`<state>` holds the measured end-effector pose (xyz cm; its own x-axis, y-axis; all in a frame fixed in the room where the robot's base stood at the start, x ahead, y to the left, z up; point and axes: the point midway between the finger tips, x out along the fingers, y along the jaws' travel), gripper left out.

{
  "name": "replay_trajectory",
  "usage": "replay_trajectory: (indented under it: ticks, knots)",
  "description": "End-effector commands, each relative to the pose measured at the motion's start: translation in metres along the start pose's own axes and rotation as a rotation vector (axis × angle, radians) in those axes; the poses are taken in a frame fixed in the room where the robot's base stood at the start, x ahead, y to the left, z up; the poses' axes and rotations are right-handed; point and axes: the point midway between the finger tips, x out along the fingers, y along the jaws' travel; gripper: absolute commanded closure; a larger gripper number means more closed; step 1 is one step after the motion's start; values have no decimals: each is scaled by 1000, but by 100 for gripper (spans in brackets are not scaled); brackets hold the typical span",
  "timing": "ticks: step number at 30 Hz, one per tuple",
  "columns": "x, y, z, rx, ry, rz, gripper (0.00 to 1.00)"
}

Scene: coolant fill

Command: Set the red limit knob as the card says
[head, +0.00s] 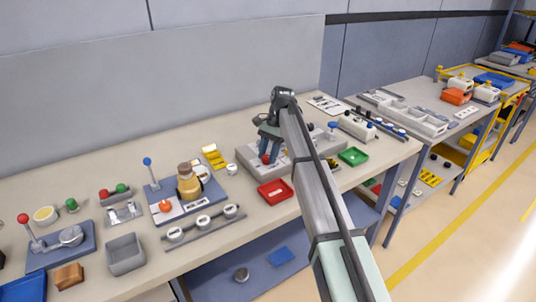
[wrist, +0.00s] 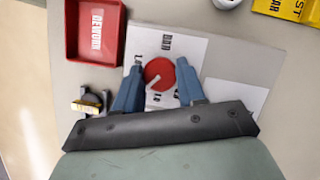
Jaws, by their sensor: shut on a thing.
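The red limit knob (wrist: 158,70) sits on a white dial plate (wrist: 190,47) with dark lettering around it, "BAR" at the top and the rest partly covered. A pale pointer line on the knob points to the lower left in the wrist view. My gripper (wrist: 159,68) has its two blue fingers on either side of the knob, shut on it. In the head view my gripper (head: 268,148) reaches down to the grey panel, and a bit of the red knob (head: 265,159) shows. A blank-looking white plate (wrist: 236,95) lies right of the dial; I cannot read a card setting.
A red tray marked "REWORK" (wrist: 118,42) stands close by at the upper left in the wrist view. A brass fitting (wrist: 88,104) is beside my left finger. Fixtures crowd the bench's left.

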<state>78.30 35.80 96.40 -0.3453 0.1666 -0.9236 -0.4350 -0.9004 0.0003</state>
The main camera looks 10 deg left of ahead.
Motion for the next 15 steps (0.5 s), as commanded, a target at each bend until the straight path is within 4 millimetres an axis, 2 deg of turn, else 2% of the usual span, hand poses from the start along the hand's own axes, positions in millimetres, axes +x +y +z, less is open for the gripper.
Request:
replay_trajectory:
  ticks: [15]
  knots:
    - [0, 0, 0, -36, 2, 14, 91]
